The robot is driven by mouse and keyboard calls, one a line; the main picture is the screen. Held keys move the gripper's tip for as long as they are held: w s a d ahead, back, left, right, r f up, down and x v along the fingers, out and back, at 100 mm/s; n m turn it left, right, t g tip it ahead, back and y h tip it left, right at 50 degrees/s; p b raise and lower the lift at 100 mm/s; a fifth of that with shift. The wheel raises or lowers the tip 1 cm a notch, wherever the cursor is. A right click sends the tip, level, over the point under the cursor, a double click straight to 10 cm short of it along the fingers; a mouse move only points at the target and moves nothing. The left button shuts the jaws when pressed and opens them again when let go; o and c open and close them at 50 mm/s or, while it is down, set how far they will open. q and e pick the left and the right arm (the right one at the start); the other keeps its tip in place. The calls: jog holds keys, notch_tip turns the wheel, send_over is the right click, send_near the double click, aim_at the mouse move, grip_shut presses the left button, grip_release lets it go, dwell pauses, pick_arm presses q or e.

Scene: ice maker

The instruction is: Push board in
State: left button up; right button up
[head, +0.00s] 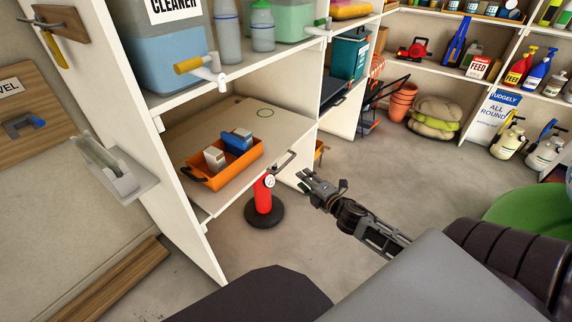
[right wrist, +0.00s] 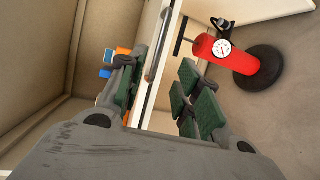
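The board (head: 250,135) is a pale wooden pull-out shelf in the white cabinet, and its front part sticks out past the uprights. A metal bar handle (head: 282,163) is on its front edge. My right gripper (head: 304,183) is just right of the handle, with its fingers apart and nothing held. In the right wrist view, the handle (right wrist: 162,45) and the board's pale edge (right wrist: 150,90) appear between the two green-padded fingers. I cannot tell whether they touch. My left gripper is not in view.
An orange tray (head: 190,180) with a white and a blue item sits on the board. A red cylinder with a gauge (head: 263,197) stands on a black base below the front edge. Shelves with bottles (head: 263,30) are above.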

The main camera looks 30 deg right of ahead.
aim_at(286, 162)
jog(key=shift+w, duration=0.15)
jog(key=w+b, duration=0.1)
jog(key=w, duration=0.3)
jog(key=w+f+b, duration=0.1)
jog(key=w, duration=0.3)
jog(key=w+f+b, duration=0.1)
jog(key=w, duration=0.3)
jog(key=shift+w+f, duration=0.2)
jog(key=shift+w, duration=0.1)
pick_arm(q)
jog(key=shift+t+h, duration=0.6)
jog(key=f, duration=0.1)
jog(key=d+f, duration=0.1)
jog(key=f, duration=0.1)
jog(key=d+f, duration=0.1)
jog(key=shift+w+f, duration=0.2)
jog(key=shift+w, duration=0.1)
pick_arm(e)
jog(key=shift+w, duration=0.3)
jog(key=shift+f, duration=0.1)
jog(key=shift+c, duration=0.3)
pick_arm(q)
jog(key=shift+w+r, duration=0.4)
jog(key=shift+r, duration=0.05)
pick_arm(e)
grip_shut()
